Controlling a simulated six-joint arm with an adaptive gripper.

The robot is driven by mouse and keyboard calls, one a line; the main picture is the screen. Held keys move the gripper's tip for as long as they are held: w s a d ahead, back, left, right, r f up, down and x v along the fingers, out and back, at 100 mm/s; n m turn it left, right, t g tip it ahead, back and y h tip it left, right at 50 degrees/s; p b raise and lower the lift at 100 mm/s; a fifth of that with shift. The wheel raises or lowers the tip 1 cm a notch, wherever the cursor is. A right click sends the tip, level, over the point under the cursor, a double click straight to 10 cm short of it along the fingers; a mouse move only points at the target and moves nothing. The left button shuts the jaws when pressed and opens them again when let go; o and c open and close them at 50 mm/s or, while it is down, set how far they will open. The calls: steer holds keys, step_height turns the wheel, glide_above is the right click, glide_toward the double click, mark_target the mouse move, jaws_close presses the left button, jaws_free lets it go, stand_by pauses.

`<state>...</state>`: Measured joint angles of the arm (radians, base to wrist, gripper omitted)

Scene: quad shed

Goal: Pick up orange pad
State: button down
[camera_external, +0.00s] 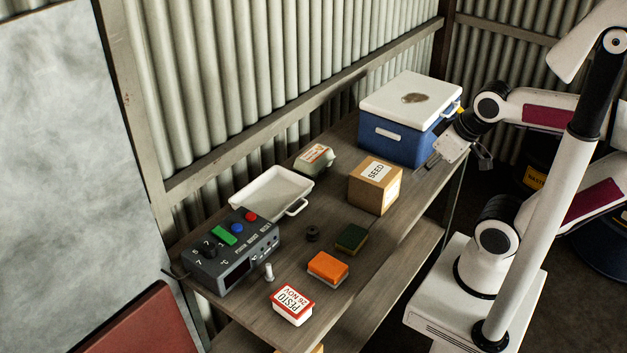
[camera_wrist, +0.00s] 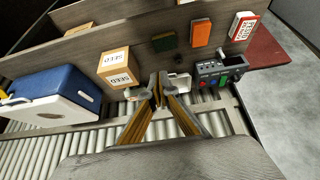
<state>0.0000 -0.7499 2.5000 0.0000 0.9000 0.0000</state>
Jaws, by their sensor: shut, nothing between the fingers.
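The orange pad (camera_external: 328,267) lies flat on the wooden bench near its front edge, between a dark green pad and a white pesto tub. It has a grey lower layer. In the wrist view the orange pad (camera_wrist: 202,33) is at the top, right of centre, in plain sight. My gripper (camera_external: 432,161) is beside the blue cooler at the far right end of the bench, well apart from the pad. In the wrist view my gripper (camera_wrist: 159,86) has its fingers together with nothing between them.
A corrugated wall runs behind.

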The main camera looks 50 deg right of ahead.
stand_by(0.3)
steer(key=shift+c, duration=0.6)
jaws_free()
